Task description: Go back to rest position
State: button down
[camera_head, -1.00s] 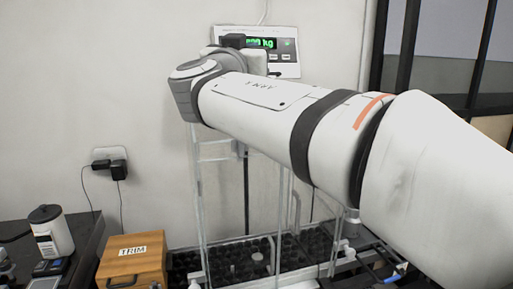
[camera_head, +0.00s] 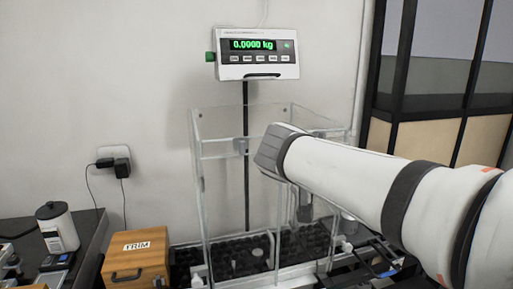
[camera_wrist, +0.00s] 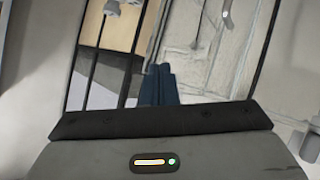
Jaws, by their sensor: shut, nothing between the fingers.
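My gripper (camera_wrist: 158,84) shows in the wrist view as two dark fingers pressed together, with nothing between them. In the head view my white arm reaches in from the right edge to the middle, and its grey-capped joint is in front of the clear enclosure. My fingers cannot be made out in the head view.
The clear-walled enclosure (camera_head: 203,200) stands over dark trays by the wall. The scale display (camera_head: 257,58) above reads 0.0000 kg. A wooden box (camera_head: 135,266) marked TRIM and a white jar (camera_head: 58,230) are at left. A dark-framed partition (camera_head: 395,100) is at right.

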jog(key=s+d+f+n+g+y, duration=0.1)
jog(key=s+f+g+y, duration=0.5)
jog(key=s+f, duration=1.3)
notch_tip(320, 180, down, 3)
jog(key=shift+d+r+n+g+y+p, duration=0.1)
jog(key=shift+d+n+g+y+p, duration=0.3)
jog(key=shift+g, duration=0.4)
jog(key=shift+s+a, duration=0.1)
jog(key=shift+a, duration=0.05)
